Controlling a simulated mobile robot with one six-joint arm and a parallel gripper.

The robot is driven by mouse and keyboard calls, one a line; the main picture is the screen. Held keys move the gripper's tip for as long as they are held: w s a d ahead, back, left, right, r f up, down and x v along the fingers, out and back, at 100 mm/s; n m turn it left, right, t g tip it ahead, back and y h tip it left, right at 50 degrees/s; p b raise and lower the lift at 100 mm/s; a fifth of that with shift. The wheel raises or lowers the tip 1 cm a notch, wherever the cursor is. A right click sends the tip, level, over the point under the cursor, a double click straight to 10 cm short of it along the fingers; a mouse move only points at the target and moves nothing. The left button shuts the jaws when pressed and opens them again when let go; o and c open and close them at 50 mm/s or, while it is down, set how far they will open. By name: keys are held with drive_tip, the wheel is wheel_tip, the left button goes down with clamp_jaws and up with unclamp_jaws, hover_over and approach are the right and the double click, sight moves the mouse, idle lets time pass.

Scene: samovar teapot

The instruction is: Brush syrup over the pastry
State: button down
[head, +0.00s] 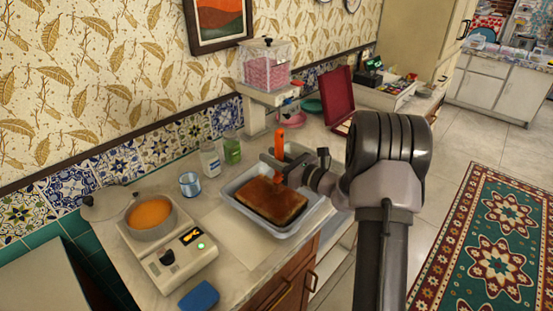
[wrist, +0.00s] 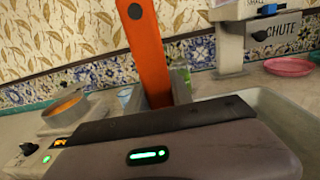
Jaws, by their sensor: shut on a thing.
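My gripper (head: 274,161) is shut on an orange-handled brush (head: 279,143), which stands roughly upright over the pastry. The brush handle also fills the middle of the wrist view (wrist: 147,45). The pastry (head: 268,199) is a golden-brown slab with a darker front edge, lying in a pale grey tray (head: 240,210). A pot of orange syrup (head: 150,213) sits on a cream hot plate (head: 172,260) at the left; the pot also shows in the wrist view (wrist: 66,107).
A blue-striped glass (head: 190,184), a white jar (head: 210,160) and a green jar (head: 232,149) stand behind the tray. A dispenser (head: 266,75) stands at the back. A blue sponge (head: 199,296) lies at the front. Bare counter (head: 243,245) shows before the tray.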

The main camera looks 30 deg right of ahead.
drive_tip(key=shift+w+d+x, duration=0.35)
drive_tip(key=shift+d+x, duration=0.45)
drive_tip(key=shift+x, duration=4.1)
drive_tip(key=shift+b+v, duration=0.9)
drive_tip(key=shift+v, duration=7.95)
drive_tip(key=p+x, duration=0.2)
drive_tip(key=x, duration=1.6)
drive_tip(key=shift+r, duration=0.15)
wheel_tip(320, 180, up, 7)
drive_tip(key=p, duration=0.5)
